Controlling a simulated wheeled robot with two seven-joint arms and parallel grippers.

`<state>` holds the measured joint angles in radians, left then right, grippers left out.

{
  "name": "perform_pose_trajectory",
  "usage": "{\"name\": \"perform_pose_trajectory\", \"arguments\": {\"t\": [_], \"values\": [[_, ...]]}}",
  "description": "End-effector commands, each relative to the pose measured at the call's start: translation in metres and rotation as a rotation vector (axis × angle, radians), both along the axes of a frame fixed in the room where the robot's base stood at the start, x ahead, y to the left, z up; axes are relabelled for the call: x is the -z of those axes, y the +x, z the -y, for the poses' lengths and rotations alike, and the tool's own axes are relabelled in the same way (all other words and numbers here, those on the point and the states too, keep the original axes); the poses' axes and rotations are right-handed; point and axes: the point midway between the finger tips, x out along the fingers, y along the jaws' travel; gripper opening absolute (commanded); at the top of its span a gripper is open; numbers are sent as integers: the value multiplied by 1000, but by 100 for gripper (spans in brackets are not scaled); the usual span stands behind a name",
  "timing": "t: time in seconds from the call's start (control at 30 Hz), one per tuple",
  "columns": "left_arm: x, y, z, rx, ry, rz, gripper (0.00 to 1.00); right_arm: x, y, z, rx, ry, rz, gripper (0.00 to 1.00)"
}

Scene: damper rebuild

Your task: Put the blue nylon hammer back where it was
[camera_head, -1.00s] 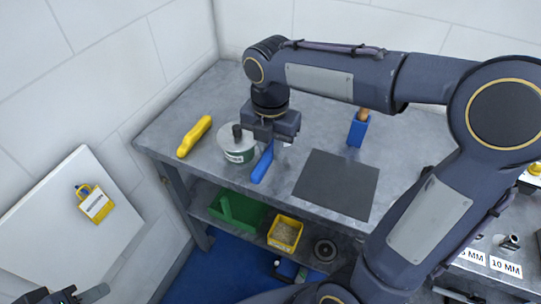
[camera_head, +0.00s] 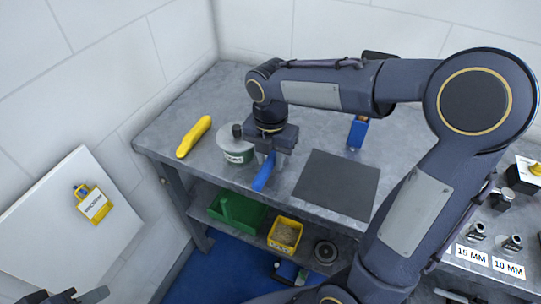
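A long blue tool (camera_head: 263,173), which looks like the blue nylon hammer, is at my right gripper (camera_head: 272,156) above the grey workbench (camera_head: 205,98). The gripper points down and appears shut on its upper part, which the gripper hides. The tool's lower end points toward the bench's front edge. A second blue item (camera_head: 357,133), a block partly hidden by my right arm, is on the bench farther right; it could be another tool. My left gripper (camera_head: 82,298) shows only partly at the bottom left corner, empty as far as I see.
A yellow tool (camera_head: 194,137) lies farther left. A dark mat (camera_head: 336,184) lies bare to the right. Below are a green bin (camera_head: 237,212) and a yellow bin (camera_head: 285,235).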

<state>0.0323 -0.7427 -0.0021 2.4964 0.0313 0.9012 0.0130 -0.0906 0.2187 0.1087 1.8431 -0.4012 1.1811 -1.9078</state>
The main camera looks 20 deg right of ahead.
Motion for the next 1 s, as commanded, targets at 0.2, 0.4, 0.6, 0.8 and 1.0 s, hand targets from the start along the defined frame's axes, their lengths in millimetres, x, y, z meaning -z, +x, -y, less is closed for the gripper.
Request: {"name": "perform_pose_trajectory", "arguments": {"t": [0.2,0.4,0.6,0.8,1.0], "values": [[0,0,0,0,0,0,36,0,0,0,0,0,0,43],[-3,0,0,0,0,0,36,-4,0,0,0,1,1,43],[-8,0,0,0,0,0,36,-34,1,-1,0,2,7,43],[-15,0,0,0,0,0,36,-78,1,0,0,1,4,43],[-19,0,0,0,0,0,36,-111,1,-1,0,1,3,43]]}}
